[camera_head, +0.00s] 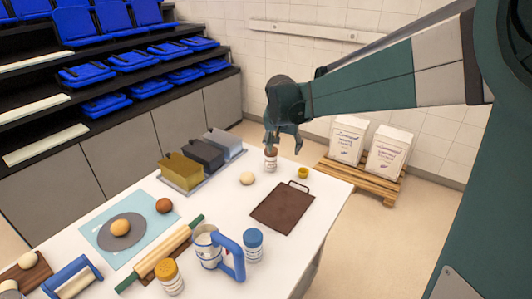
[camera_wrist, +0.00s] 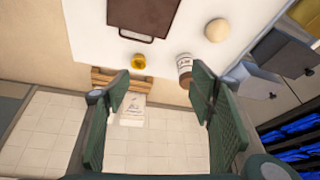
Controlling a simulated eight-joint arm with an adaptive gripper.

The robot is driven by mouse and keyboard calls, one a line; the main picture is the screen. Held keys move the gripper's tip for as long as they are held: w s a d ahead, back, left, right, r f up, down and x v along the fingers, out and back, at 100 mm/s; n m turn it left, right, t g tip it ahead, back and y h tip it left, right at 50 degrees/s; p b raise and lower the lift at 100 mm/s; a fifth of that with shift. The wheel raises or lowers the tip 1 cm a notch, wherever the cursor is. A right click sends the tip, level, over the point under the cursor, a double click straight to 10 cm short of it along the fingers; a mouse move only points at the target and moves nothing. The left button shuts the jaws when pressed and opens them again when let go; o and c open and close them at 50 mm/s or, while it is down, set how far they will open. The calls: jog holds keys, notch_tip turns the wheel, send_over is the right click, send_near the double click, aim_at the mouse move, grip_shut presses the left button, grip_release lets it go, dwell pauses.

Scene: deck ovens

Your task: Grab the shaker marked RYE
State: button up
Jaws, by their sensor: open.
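Three shakers with white, labelled bodies stand on the white table (camera_head: 232,205). One with a brown lid (camera_head: 270,159) is at the far end, just below my gripper (camera_head: 283,146). One with a blue lid (camera_head: 253,246) and one with a yellow lid (camera_head: 170,277) stand near the front. The label words are too small to read, so I cannot tell which says RYE. In the wrist view, my gripper (camera_wrist: 160,85) is open and empty. The far shaker (camera_wrist: 184,68) shows there beyond the right finger's tip, apart from the area between the fingers.
A small yellow cup (camera_head: 303,173), a pale dough ball (camera_head: 247,178) and a brown board (camera_head: 283,208) lie near the far shaker. Lidded loaf tins (camera_head: 181,171) stand to its left. Sacks (camera_head: 388,152) rest on a pallet beyond the table edge.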

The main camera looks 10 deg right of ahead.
jog(key=w+f+m+p, duration=0.25)
jog(key=w+f, duration=0.35)
jog(key=w, duration=0.6)
jog(key=g+h+p, duration=0.1)
jog(key=p, duration=0.1)
send_over(274, 158)
jog(key=w+a, duration=0.2)
jog(key=shift+m, duration=0.45)
jog(key=f, duration=0.7)
jog(key=shift+d+f, duration=0.1)
jog(key=shift+d, duration=0.15)
jog(key=shift+w+f+p, duration=0.3)
jog(key=shift+w+f, duration=0.1)
jog(key=shift+f, duration=0.3)
jog(key=shift+x, duration=1.3)
jog(key=shift+d+f, duration=0.1)
jog(key=shift+s+x, duration=0.1)
jog(key=shift+x, duration=1.15)
jog(key=shift+s+x, duration=0.15)
jog(key=shift+x, duration=1.1)
jog(key=shift+d, duration=0.15)
jog(key=c, duration=1.1)
